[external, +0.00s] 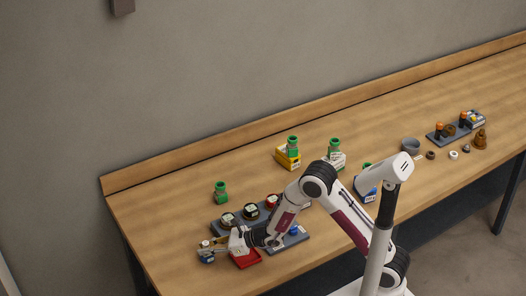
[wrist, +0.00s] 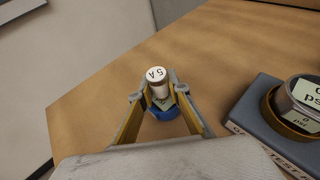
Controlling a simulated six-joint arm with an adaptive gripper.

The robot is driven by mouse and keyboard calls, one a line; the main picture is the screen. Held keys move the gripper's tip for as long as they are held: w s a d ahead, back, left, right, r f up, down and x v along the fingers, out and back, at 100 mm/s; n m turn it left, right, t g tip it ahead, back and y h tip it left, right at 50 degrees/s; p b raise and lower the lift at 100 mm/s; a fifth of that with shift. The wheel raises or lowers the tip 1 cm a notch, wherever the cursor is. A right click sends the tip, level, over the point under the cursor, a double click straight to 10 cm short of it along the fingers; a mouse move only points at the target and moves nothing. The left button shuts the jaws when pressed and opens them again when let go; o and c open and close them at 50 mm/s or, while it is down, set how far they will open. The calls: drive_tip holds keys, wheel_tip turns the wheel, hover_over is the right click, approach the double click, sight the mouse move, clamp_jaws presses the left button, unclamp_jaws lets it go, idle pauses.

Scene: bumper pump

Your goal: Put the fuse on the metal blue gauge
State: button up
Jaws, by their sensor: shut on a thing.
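In the wrist view my gripper (wrist: 159,96) is shut on the fuse (wrist: 157,77), a pale cylinder with a white end marked "5A". A round blue-edged thing (wrist: 164,114) shows below and behind the fuse, between the fingers. It looks like the blue gauge, but most of it is hidden. I cannot tell whether the fuse touches it. In the external view my gripper (external: 212,246) is low at the table's left end, with a small bluish thing (external: 206,259) at its tip. The fuse is too small to make out there.
A dark gauge board (wrist: 250,115) with a yellow-rimmed gauge (wrist: 296,103) lies right of my gripper. Green-topped items, one on a yellow box (external: 287,160), stand farther back. The wood left of my gripper is clear.

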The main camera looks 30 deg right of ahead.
drive_tip(key=shift+f, duration=0.1)
idle(0.3)
drive_tip(key=o, duration=0.9)
drive_tip(key=shift+o, duration=0.2)
drive_tip(key=v, duration=1.2)
idle(0.5)
